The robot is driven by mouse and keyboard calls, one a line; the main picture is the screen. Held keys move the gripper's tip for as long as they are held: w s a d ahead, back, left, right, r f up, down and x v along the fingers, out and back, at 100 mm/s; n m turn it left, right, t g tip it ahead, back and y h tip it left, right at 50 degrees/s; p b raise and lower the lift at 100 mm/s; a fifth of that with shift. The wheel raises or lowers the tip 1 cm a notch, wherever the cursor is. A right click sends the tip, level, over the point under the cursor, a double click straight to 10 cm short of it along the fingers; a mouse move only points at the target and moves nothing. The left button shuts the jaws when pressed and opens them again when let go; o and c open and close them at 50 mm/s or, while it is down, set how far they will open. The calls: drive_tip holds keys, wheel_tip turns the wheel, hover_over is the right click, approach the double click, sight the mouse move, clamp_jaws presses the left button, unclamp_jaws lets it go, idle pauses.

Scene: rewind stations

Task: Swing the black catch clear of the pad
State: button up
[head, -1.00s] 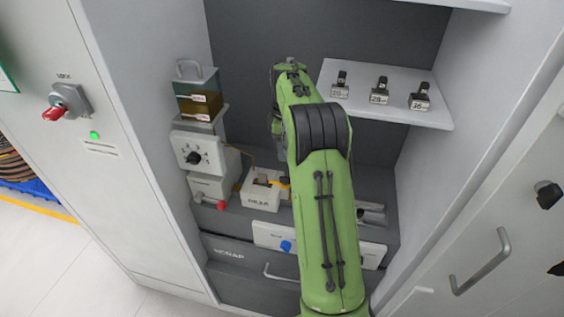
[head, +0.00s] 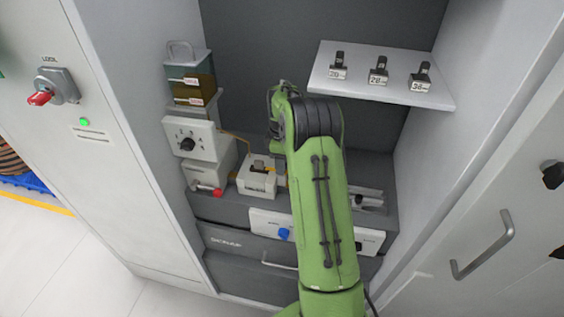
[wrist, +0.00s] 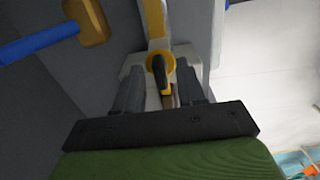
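A white box (head: 257,182) with a dark part and a yellow strip on top stands on the cabinet's lower ledge. In the wrist view, a small black piece with a yellow edge (wrist: 160,72), which looks like the catch, lies ahead of and between my fingers, over a pale part (wrist: 134,68) that may be the pad. My gripper (wrist: 160,88) shows two grey fingers spread apart, with no visible grip on the black piece. Whether they touch anything is unclear. In the head view my arm covers the area right of the box, and the fingertips cannot be made out.
A shelf (head: 430,98) with several numbered black-topped pieces is at upper right. A blue-handled mallet (wrist: 40,42) shows in the wrist view. Cabinet walls bound both sides.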

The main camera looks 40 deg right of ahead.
clamp_jaws()
drive_tip(key=shift+r+m, duration=0.1)
drive_tip(key=shift+m, duration=0.2)
drive_tip(key=m+p, duration=0.1)
drive_tip(key=m, duration=0.7)
drive_tip(key=shift+m+p, duration=0.35)
drive_tip(key=shift+m, duration=0.05)
drive_tip(key=m, duration=0.4)
drive_tip(key=shift+m, duration=2.2)
